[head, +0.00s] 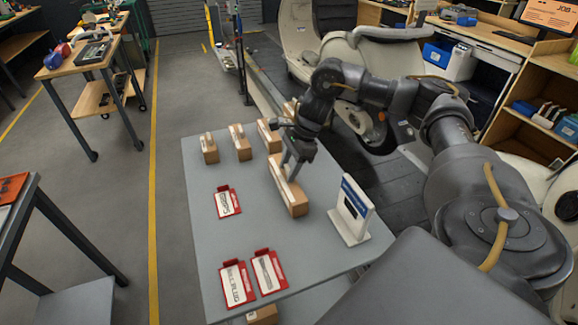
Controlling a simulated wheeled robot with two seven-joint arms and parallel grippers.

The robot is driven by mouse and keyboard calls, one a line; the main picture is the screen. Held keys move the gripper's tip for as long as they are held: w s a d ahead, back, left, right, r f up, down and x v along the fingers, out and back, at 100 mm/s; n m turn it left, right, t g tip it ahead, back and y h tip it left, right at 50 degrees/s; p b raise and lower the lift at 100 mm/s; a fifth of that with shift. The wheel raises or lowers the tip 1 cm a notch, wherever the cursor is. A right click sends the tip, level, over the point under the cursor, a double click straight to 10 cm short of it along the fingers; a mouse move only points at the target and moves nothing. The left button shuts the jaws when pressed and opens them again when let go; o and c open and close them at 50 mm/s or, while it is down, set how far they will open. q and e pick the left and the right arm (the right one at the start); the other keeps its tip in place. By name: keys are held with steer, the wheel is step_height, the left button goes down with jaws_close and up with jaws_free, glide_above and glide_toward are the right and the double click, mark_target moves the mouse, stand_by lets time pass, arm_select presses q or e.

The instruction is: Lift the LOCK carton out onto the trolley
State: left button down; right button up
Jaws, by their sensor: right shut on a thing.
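My right gripper (290,165) reaches down from the right over the grey table. It is shut on a long brown carton (293,199), which is on or just above the tabletop; I cannot tell which. I cannot read a LOCK label on it. Other small brown cartons stand along the table's far part: one at the left (209,150), one in the middle (240,143) and one closer to my gripper (269,134). Part of another carton (289,107) shows behind my gripper. My left gripper is not in view. I cannot tell which surface the task calls the trolley.
Red-edged label cards (228,202) lie on the grey table (205,235), with two more near its front. A white sign (352,208) stands at its right edge. A dark slatted surface (385,180) lies beyond. A wheeled wooden stand (60,66) is far left.

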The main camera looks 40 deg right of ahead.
steer(key=shift+f, duration=0.25)
steer(key=o, duration=1.3)
steer(key=shift+o, duration=0.2)
steer(key=shift+r, duration=0.15)
steer(key=shift+d+r+b, duration=0.2)
steer(key=shift+r+b, duration=0.1)
steer(key=p+v, duration=0.1)
steer(key=v, duration=0.9)
steer(key=shift+p, duration=0.35)
steer(key=shift+f, duration=0.1)
